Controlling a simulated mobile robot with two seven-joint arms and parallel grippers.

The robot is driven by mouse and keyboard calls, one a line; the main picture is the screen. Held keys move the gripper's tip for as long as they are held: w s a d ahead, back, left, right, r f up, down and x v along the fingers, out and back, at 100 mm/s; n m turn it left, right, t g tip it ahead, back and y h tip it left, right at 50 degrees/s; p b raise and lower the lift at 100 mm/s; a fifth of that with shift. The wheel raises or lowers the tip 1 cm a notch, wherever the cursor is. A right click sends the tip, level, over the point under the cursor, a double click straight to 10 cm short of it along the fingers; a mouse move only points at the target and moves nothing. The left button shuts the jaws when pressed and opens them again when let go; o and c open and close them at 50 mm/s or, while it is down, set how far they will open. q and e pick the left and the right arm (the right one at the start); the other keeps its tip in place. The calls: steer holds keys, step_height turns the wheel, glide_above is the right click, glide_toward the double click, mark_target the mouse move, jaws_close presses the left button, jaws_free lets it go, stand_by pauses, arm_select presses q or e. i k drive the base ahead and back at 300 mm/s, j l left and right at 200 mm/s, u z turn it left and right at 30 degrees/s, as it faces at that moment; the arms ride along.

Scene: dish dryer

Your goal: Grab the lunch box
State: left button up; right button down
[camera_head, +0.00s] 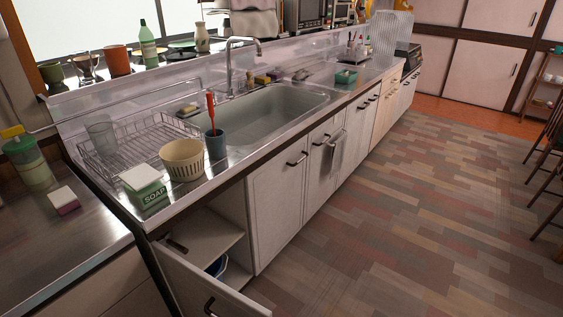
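I cannot pick out a lunch box for certain. A small teal-green container (345,76) sits on the counter beyond the sink; it is too small to tell what it is. A green and white box marked SOAP (143,184) stands at the near end of the counter, beside a cream basket (183,159). A blue item (217,266), partly hidden, is inside the open lower cabinet. Neither of my grippers is in view.
A wire dish rack (139,141) with a clear cup stands left of the metal sink (262,121). A blue-grey cup (215,145) holds a red-handled tool. The near cabinet door (190,285) hangs open. The wood floor (400,220) at right is clear; chairs stand at the far right.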

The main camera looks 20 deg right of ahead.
mark_target(339, 79)
steer(key=i+l+z, duration=0.2)
steer(key=l+z, duration=0.3)
steer(key=l, duration=0.15)
steer(key=i+l+z, duration=0.25)
steer(key=l+z, duration=0.2)
steer(key=l, duration=0.15)
steer(key=i+l+z, duration=0.8)
steer(key=z, duration=0.15)
steer(key=i+u, duration=0.1)
steer(key=i, duration=0.4)
steer(key=i+l+u, duration=0.15)
steer(key=i, duration=0.3)
steer(key=i+l+u, duration=0.1)
steer(key=i, duration=0.35)
steer(key=i+u, duration=0.3)
steer(key=i, duration=0.2)
steer(key=i+l+u, duration=0.25)
steer(key=i, duration=0.25)
steer(key=i+l+u, duration=0.15)
steer(key=i+u, duration=0.15)
steer(key=i, duration=0.2)
